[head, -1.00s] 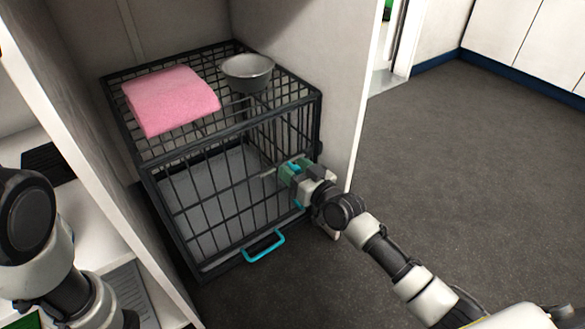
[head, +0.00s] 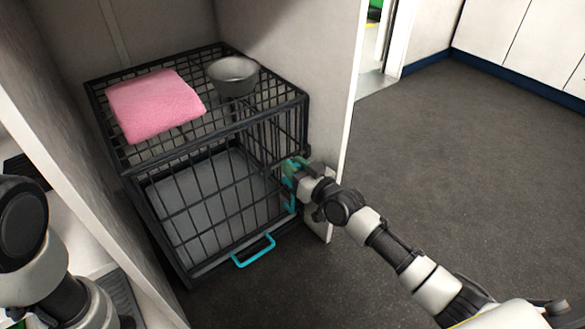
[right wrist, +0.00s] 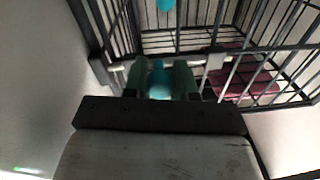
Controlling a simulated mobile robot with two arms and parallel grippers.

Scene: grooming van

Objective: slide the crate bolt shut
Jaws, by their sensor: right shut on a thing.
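The black wire crate (head: 147,215) stands in a bay, its barred front door closed against the frame as far as I can see. My right gripper (head: 292,168) is at the crate's front right edge. In the right wrist view its green fingers (right wrist: 158,84) are shut around the turquoise bolt knob (right wrist: 157,80). A pale metal bolt bar (right wrist: 215,61) runs crosswise behind the fingers. In the head view the gripper hides most of the bolt, so I cannot tell how far its end reaches. My left gripper is out of view; only my left arm shows.
A folded pink towel (head: 154,104) and a grey metal bowl (head: 233,76) rest on the crate top. A turquoise handle (head: 254,252) sticks out low at the front. A white side panel (head: 345,130) stands close right of the crate. The dark floor on the right is clear.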

